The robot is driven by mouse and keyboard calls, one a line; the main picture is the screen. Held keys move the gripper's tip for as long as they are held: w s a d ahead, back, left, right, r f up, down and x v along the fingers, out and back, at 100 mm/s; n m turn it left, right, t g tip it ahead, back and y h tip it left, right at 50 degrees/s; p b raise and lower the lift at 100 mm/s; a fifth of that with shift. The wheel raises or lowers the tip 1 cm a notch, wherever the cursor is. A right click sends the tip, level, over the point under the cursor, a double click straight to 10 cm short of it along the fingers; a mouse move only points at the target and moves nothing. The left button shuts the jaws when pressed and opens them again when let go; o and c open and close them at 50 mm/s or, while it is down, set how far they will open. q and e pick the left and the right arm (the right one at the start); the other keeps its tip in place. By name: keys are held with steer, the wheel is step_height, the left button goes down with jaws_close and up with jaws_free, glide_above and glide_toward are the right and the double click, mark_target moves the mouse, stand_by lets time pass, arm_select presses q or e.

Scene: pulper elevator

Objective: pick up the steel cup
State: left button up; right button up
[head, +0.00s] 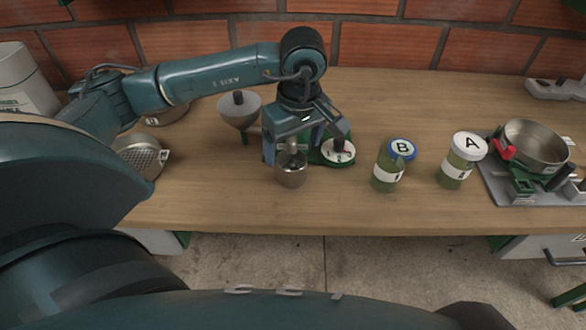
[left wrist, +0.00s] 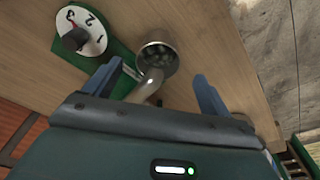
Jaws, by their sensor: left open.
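The steel cup (head: 292,173) stands on the wooden table near its front edge, below my left gripper (head: 292,148). In the left wrist view the cup (left wrist: 158,52) shows its round mouth with dark contents or a dark inside, and a pale curved metal piece runs from it toward the gripper. My left gripper (left wrist: 158,75) is open, its two blue fingers apart on either side of that metal piece. I cannot tell whether a finger touches it. My right gripper is not in view.
A green base with a white numbered dial (head: 338,153) sits close beside the gripper. Jars with a blue B lid (head: 401,149) and a white A lid (head: 469,146) stand right. A steel bowl (head: 536,145) is at far right. A funnel (head: 239,110) and perforated metal part (head: 142,158) are left.

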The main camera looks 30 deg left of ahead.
mark_target(292, 162)
arm_select(q)
steer(key=shift+w+a+f+p, duration=0.1)
steer(key=shift+a+f, duration=0.05)
steer(key=shift+f, duration=0.9)
steer(key=shift+w+a+f+p, duration=0.1)
steer(key=shift+w+a+f, duration=0.05)
steer(key=shift+f, duration=0.9)
steer(key=shift+w+a+f+p, duration=0.1)
steer(key=shift+a+f, duration=0.05)
steer(key=shift+f, duration=0.9)
steer(key=shift+c, duration=0.2)
steer(key=c, duration=1)
